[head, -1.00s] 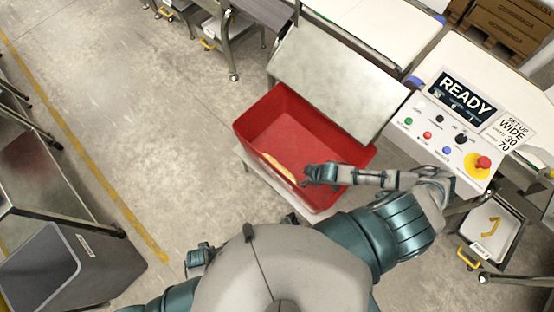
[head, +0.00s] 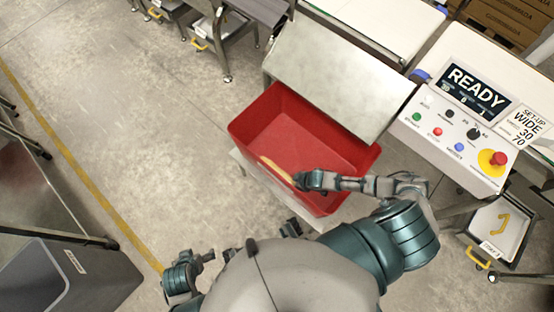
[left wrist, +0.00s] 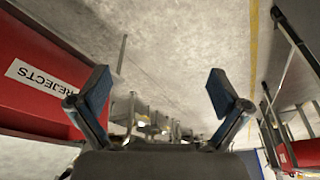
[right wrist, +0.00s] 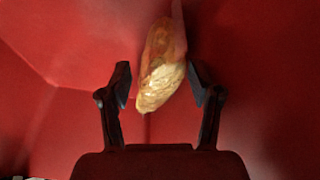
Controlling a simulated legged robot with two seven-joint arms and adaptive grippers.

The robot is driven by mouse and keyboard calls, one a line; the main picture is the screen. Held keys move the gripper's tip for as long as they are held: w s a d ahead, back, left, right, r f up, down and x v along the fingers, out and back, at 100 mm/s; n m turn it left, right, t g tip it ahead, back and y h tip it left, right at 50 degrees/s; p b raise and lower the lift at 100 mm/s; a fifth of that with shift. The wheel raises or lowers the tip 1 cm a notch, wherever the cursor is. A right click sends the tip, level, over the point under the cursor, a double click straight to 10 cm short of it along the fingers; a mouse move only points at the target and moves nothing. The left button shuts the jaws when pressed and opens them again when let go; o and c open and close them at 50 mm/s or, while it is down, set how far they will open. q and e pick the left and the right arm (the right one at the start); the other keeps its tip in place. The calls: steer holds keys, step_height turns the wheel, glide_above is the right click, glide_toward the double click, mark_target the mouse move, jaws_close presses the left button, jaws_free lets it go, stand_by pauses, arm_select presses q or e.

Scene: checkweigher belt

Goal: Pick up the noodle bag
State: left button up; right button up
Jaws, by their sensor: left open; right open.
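The noodle bag (right wrist: 162,68) is a yellowish, shiny, elongated bag inside the red bin. In the head view the noodle bag (head: 276,168) shows as a thin pale strip by the bin's near left wall, partly hidden by my right gripper. My right gripper (head: 300,181) is over the bin; in the right wrist view its open fingers (right wrist: 160,85) are on either side of the bag's near end, with no clear contact. My left gripper (head: 203,257) is outside the bin at the lower left. Its fingers (left wrist: 158,90) are open and empty.
The red bin (head: 255,120) stands below a sloping metal chute (head: 335,75). A control panel (head: 455,130) with a READY screen stands to the right. A REJECTS label (left wrist: 42,80) shows on red in the left wrist view.

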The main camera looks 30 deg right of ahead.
steer(key=b+x, duration=0.2)
steer(key=x, duration=0.3)
steer(key=shift+s+a+f, duration=0.1)
steer(key=shift+a+f, duration=0.05)
steer(key=shift+a, duration=0.05)
arm_select(q)
steer(key=w+d+r+t+h, duration=0.1)
steer(key=w+d+r+t, duration=0.1)
steer(key=w+t, duration=0.3)
steer(key=w, duration=0.3)
steer(key=shift+w+d, duration=0.4)
arm_select(e)
jaws_close()
